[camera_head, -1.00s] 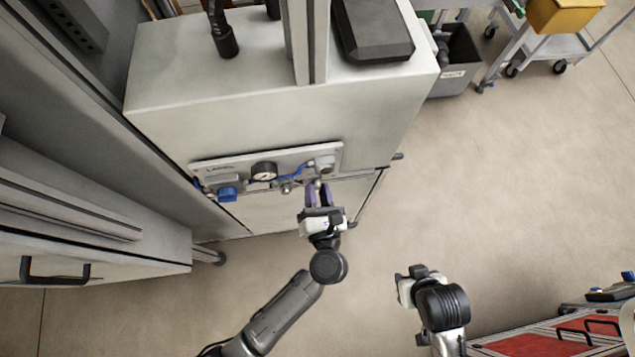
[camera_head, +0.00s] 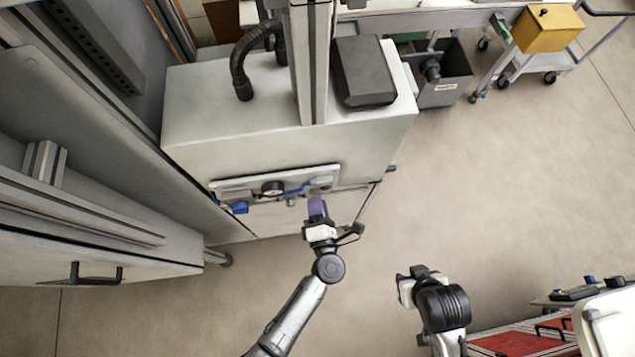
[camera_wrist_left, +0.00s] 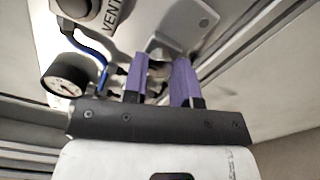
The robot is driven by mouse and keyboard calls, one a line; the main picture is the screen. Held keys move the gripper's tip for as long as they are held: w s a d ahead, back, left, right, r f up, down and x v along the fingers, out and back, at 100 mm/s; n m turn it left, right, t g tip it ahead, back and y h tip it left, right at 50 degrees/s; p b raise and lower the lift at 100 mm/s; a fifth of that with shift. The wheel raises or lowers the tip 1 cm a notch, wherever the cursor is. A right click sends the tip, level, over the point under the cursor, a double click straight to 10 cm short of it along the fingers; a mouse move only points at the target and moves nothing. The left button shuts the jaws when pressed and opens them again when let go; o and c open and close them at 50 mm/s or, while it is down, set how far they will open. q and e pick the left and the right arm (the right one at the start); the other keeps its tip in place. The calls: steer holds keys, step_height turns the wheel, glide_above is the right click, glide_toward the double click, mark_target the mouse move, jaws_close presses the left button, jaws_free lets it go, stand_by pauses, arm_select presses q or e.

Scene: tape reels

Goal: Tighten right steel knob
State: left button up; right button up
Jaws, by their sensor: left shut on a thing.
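My left gripper (camera_head: 317,199) reaches up to the right end of the valve panel (camera_head: 225,184) on the cabinet front. Its purple fingers, seen close in the left wrist view (camera_wrist_left: 161,62), are shut on the right steel knob (camera_wrist_left: 158,50), a small shiny metal part between the fingertips. The fingers hide much of the knob, and in the head view it is too small to make out clearly. My right gripper (camera_head: 408,285) hangs over the open floor at the lower right, away from the panel; its jaws cannot be made out.
A pressure gauge (camera_wrist_left: 68,82) and blue tubing (camera_wrist_left: 97,65) sit beside the fingers on the panel. A blue valve handle (camera_head: 240,207) is at the panel's left. A grey bin (camera_head: 445,85) and a red-topped cart (camera_head: 520,342) stand to the right. The floor between is clear.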

arm_select(q)
steer(key=shift+m+p, duration=0.3)
steer(key=shift+m, duration=0.2)
steer(key=o, duration=0.9)
steer(key=shift+o, duration=0.2)
steer(key=s+d, duration=0.2)
steer(key=s, duration=1.1)
steer(key=shift+s, duration=0.35)
